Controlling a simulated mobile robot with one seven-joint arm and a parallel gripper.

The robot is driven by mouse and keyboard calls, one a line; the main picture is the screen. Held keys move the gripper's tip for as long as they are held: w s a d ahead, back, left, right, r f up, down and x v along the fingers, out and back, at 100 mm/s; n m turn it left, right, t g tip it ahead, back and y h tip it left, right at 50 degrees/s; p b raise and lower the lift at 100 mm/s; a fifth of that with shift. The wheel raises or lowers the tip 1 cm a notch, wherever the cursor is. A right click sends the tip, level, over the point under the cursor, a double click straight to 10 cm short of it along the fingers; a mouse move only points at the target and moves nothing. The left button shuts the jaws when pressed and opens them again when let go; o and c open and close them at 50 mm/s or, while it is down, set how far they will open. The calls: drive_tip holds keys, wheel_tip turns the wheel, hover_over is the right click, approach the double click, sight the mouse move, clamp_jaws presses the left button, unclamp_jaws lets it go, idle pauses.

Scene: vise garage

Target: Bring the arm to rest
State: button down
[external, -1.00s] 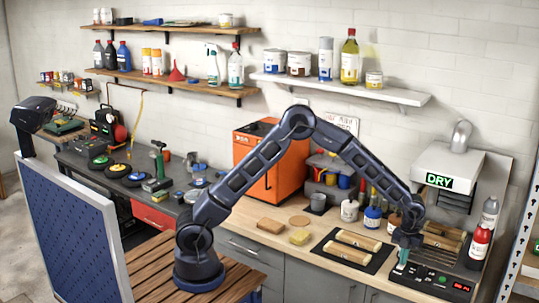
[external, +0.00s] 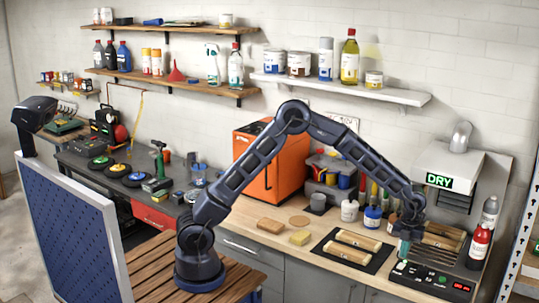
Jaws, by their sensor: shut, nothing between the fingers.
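My gripper (external: 405,247) is at the end of my arm, low on the right side of the workbench in the external view. It hangs above the left part of the dryer's black base (external: 432,279), close to its control panel. The gripper is small and dark here; it looks shut, with nothing seen held in it. My arm arches up from its mount on the wooden slatted platform (external: 239,283) and over the bench. Whether the fingertips touch the base cannot be told.
A black mat (external: 364,264) with wooden pieces lies left of my gripper. Bottles (external: 372,217) stand behind it. The white dryer hood (external: 450,165) marked DRY and a red-labelled bottle (external: 479,246) are right. An orange cabinet (external: 265,165) stands behind the arm. Air above the bench is free.

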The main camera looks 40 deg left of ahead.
wheel_tip(320, 180, up, 7)
drive_tip(key=w, duration=0.1)
drive_tip(key=shift+w, duration=0.2)
drive_tip(key=shift+a, duration=0.1)
wheel_tip(320, 180, up, 7)
drive_tip(key=n+t+h, duration=0.2)
drive_tip(key=n+h, duration=0.1)
drive_tip(key=n, duration=0.3)
drive_tip(key=w+a+r+n+t, duration=0.1)
drive_tip(key=a+r+n, duration=0.3)
drive_tip(key=a, duration=0.8)
drive_tip(key=w+a+r+n+t+y, duration=0.1)
drive_tip(key=a+r+n, duration=0.3)
drive_tip(key=a, duration=0.7)
drive_tip(key=w+a+r+n, duration=0.1)
drive_tip(key=a+r+n, duration=0.3)
drive_tip(key=a, duration=0.8)
drive_tip(key=s+a+n+t+y, duration=0.1)
drive_tip(key=s+a+n, duration=0.35)
drive_tip(key=a, duration=0.45)
drive_tip(key=s+a+n, duration=0.4)
drive_tip(key=a+n, duration=0.1)
drive_tip(key=a, duration=0.4)
drive_tip(key=s+a+f+n+y, duration=0.1)
drive_tip(key=s+a+f+n, duration=0.2)
drive_tip(key=s+a+n, duration=0.5)
drive_tip(key=s+a, duration=0.3)
drive_tip(key=s, duration=0.1)
drive_tip(key=shift+a+f, duration=0.15)
drive_tip(key=shift+a, duration=0.15)
